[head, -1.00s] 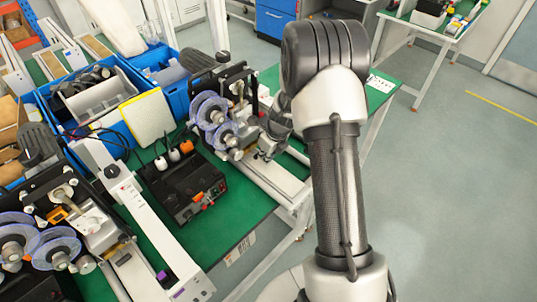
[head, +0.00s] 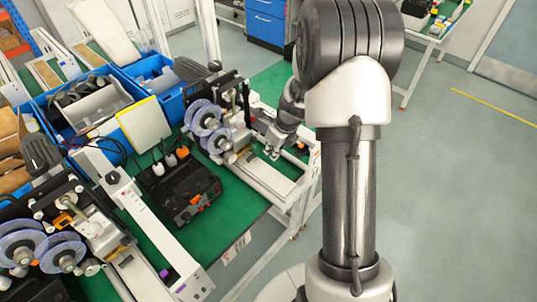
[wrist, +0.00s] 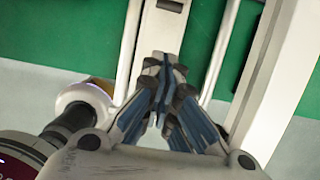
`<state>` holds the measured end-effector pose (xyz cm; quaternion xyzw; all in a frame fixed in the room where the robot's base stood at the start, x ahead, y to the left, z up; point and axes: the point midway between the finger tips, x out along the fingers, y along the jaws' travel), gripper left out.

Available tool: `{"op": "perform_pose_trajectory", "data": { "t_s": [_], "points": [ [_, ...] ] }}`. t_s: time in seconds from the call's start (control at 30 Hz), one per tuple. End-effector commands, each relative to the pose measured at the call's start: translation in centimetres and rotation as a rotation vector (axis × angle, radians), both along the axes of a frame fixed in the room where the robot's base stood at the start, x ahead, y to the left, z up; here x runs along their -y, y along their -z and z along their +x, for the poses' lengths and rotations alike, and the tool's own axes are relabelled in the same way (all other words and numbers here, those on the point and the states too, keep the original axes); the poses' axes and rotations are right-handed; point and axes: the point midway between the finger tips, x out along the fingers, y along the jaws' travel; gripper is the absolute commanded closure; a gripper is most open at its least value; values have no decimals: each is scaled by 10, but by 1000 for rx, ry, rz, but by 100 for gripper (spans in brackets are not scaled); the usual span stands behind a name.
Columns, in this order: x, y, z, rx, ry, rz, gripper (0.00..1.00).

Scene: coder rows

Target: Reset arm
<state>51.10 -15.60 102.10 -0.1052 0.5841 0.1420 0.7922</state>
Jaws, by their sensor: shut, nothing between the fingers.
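My gripper (wrist: 162,68) is shut and empty in the wrist view, its fingertips together over a white rail (wrist: 165,22) on the green table top. In the head view my gripper (head: 271,148) is small and partly hidden behind my own arm, just right of a coder machine (head: 215,125) with clear discs. I cannot tell from these frames whether the fingertips touch the rail.
The green table (head: 228,200) carries a black control box (head: 182,190), a second coder machine (head: 50,240) and blue bins (head: 160,75). A yellow-edged pad (head: 145,122) leans by the bins. Open floor (head: 460,200) lies to the right.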

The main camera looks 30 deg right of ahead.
Motion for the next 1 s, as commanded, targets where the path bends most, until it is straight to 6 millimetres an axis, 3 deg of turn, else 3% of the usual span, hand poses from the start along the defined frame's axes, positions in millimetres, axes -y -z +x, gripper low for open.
{"op": "perform_pose_trajectory", "data": {
  "t_s": [0.37,0.47,0.67,0.8,1.0],
  "points": [
    [-1,-15,-4,2,-17,-4,100],
    [-11,-33,-6,24,-123,-35,100],
    [-61,-106,-36,103,-640,-193,100],
    [-97,-151,-77,154,-1067,-338,100],
    [-135,-193,-148,205,-1661,-565,100]
  ]
}}
